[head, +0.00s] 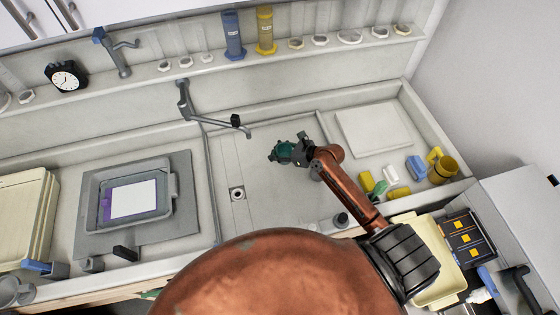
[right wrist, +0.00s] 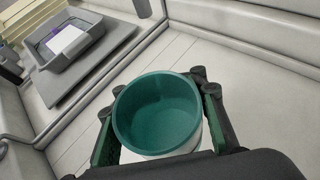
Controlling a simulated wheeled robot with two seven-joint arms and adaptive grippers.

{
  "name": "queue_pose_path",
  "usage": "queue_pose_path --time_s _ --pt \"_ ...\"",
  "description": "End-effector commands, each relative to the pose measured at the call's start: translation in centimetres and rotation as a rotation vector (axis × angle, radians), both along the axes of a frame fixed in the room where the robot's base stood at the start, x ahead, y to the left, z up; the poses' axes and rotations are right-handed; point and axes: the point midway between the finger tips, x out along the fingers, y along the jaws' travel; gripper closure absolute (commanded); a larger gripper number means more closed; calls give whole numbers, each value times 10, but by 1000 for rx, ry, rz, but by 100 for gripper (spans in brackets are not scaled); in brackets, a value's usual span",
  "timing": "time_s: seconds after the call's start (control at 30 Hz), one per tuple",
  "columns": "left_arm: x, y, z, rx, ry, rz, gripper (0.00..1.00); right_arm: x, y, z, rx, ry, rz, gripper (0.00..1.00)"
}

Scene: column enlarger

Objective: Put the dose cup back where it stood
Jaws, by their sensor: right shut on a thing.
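The dose cup is a round teal-green cup (right wrist: 158,112), which also shows in the head view (head: 283,153). In the right wrist view I look into its open top, and its inside looks empty. A pale lower part shows under the rim. My right gripper (head: 293,149) is shut on it, with one finger on each side of the cup. The cup is over the pale sink floor, right of the drain; I cannot tell how high above the floor it is. My left gripper is not in view.
A grey tray with a white sheet (head: 135,197) lies on the left. A swivel tap (head: 215,118) reaches over the sink divider. A pale square board (head: 373,129) lies at the right back.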

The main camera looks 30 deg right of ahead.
Motion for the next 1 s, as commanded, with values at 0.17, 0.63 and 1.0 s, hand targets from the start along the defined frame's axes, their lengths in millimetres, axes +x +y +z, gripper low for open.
queue_pose_path --time_s 0.17,0.63,1.0 --pt "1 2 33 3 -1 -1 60 -3 -7 -69 7 3 -105 100" --pt "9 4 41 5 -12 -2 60 -12 -5 -114 2 -8 -141 100" --pt "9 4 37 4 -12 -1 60 -12 -5 -125 4 -8 -139 100"
